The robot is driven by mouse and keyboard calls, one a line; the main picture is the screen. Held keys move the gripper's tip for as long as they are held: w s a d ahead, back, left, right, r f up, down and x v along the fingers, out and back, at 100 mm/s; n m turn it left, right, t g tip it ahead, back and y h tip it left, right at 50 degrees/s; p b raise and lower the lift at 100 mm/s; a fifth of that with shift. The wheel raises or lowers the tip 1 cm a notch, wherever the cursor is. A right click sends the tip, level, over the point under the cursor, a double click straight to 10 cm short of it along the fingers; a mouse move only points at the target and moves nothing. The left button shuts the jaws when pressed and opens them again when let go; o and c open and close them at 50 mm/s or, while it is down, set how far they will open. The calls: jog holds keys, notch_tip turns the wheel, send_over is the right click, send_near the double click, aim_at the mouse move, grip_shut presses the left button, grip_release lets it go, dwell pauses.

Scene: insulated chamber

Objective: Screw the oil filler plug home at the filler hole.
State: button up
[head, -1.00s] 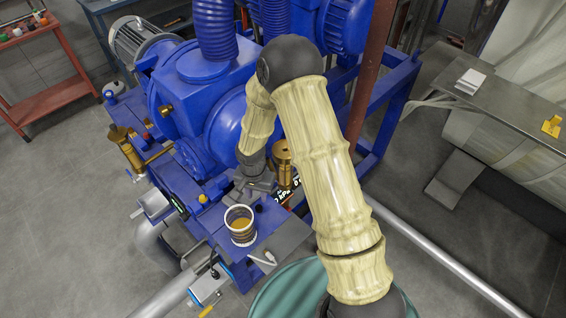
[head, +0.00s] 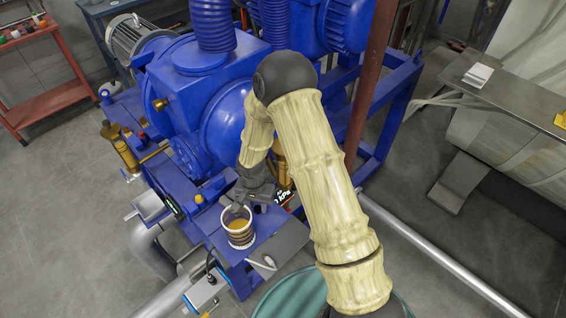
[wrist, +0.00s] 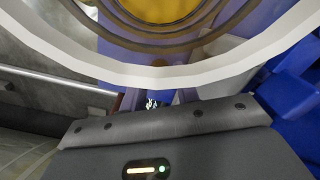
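My gripper (head: 238,206) points down at the far rim of a white striped cup (head: 240,238), which holds amber liquid. The cup stands on a flat blue ledge of the pump. In the wrist view, the cup's white rim (wrist: 165,75) fills the top, very close to the camera. My fingertips are hidden, so I cannot tell their opening or whether they touch the cup. A small dark round thing (head: 260,208) is just right of the cup; I cannot tell whether it is the plug or the hole. I cannot clearly identify the oil filler plug or filler hole.
The blue pump (head: 205,85) stands behind, with a brass fitting (head: 122,148) on its left. A grey plate (head: 268,255) lies in front right of the cup. A teal drum (head: 290,295) is at the front. A red trolley (head: 45,85) stands far left.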

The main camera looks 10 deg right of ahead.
aim_at(257, 208)
jog(key=c, duration=0.7)
jog(key=shift+o, duration=0.2)
jog(key=shift+r+p, duration=1.7)
jog(key=shift+r, duration=0.8)
